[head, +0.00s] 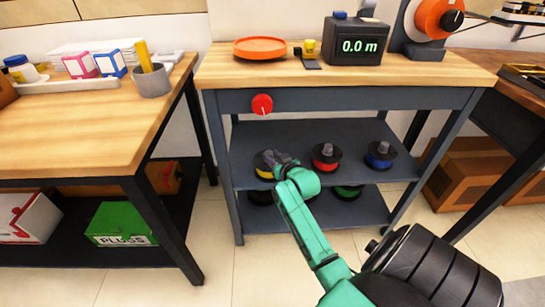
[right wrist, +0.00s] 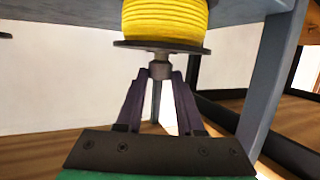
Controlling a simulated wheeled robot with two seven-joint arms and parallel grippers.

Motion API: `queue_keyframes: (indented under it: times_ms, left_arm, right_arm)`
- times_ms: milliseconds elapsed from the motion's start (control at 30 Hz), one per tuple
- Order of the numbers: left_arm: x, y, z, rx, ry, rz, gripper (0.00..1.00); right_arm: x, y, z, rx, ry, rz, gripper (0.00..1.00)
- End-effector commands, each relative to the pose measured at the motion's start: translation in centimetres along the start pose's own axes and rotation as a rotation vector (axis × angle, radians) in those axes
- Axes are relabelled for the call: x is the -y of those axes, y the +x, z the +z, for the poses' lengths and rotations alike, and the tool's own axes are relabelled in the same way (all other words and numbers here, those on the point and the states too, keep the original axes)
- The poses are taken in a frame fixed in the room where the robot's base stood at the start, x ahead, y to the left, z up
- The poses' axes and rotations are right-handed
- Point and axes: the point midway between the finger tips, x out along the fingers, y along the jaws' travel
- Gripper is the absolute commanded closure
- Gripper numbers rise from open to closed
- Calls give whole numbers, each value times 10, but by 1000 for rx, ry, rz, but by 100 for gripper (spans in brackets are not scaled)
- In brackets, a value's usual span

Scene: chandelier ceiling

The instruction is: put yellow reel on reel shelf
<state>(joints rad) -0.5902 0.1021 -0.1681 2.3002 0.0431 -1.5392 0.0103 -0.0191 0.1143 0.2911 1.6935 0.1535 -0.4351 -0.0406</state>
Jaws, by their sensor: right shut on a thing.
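The yellow reel (head: 263,174) has black flanges and is at the left end of the middle reel shelf (head: 345,128), partly hidden by my right gripper (head: 270,158). In the right wrist view the yellow reel (right wrist: 165,20) shows yellow windings, a black flange and a small grey knob. The purple-grey fingers of my right gripper (right wrist: 160,78) are shut on that knob. I cannot tell if the reel rests on the shelf. My left gripper is not in view.
A red reel (head: 325,156) and a blue reel (head: 380,154) stand on the same shelf to the right. A green reel (head: 348,191) and dark reels are on the shelf below. An orange plate (head: 259,47) and a meter display (head: 358,47) are on the bench top.

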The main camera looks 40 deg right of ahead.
Motion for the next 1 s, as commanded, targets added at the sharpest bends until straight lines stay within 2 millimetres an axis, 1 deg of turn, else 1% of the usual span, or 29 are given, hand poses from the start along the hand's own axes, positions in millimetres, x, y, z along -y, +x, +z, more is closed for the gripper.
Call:
queue_keyframes:
  times_ms: [33, 67, 100, 133, 467, 500, 567, 667, 800, 900, 1000]
  left_arm:
    - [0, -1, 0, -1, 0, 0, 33]
    - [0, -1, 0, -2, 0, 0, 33]
    - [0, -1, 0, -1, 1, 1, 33]
    - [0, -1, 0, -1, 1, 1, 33]
    - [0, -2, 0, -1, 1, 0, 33]
    - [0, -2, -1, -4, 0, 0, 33]
    - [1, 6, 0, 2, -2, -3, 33]
    - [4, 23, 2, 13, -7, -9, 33]
    - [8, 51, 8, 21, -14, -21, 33]
    - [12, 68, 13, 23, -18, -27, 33]
    - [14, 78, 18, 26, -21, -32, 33]
  right_arm:
    - [0, 0, 0, -4, -1, 0, 100]
    - [0, 0, 2, 0, 0, 0, 56]
    - [0, 0, 2, 0, 0, 0, 41]
    - [0, 0, 2, 1, 0, 0, 34]
    - [0, 0, 0, 1, 0, 0, 34]
    - [0, -2, -2, 2, 0, 0, 34]
    - [0, -10, -2, 3, 0, 0, 34]
    - [0, -31, -3, 4, 0, 0, 34]
    - [0, -71, -4, 6, -1, 0, 34]
    - [0, -96, -3, 6, 0, 0, 34]
    - [0, -113, -2, 3, 1, 0, 34]
